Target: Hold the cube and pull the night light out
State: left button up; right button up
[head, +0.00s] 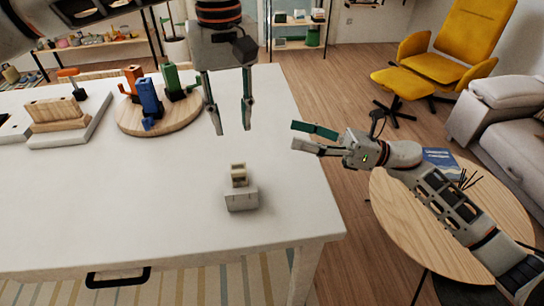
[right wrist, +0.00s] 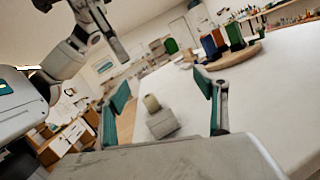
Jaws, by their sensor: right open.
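A pale grey cube (head: 241,198) stands on the white table near its right edge. My left gripper (head: 233,130) points down, open and empty, above and beyond the night light. My right gripper (head: 296,136) is open and empty, off the table's right edge, its fingers pointing left. In the right wrist view the cube (right wrist: 162,124) and night light (right wrist: 151,103) show between the open fingers, with a gap ahead of them. Neither gripper touches them.
A round wooden board (head: 160,118) with orange, blue and green pieces stands on the white table (head: 130,210), behind left. A tray with wooden blocks (head: 55,112) lies further left. A round wooden side table (head: 410,225) is under my right arm. The tabletop around the cube is clear.

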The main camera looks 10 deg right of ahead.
jog(key=s+a+f+n+g+h, duration=0.2)
jog(key=s+a+n+g, duration=0.25)
jog(key=a+n, duration=0.25)
jog(key=g, duration=0.1)
send_near(240, 186)
jog(key=w+a+f, duration=0.2)
jog(key=shift+a+f, duration=0.2)
jog(key=shift+f, duration=0.1)
jog(key=a, duration=0.5)
jog(key=shift+a+r, duration=0.15)
jog(key=shift+a, duration=1.15)
jog(key=c, duration=1.5)
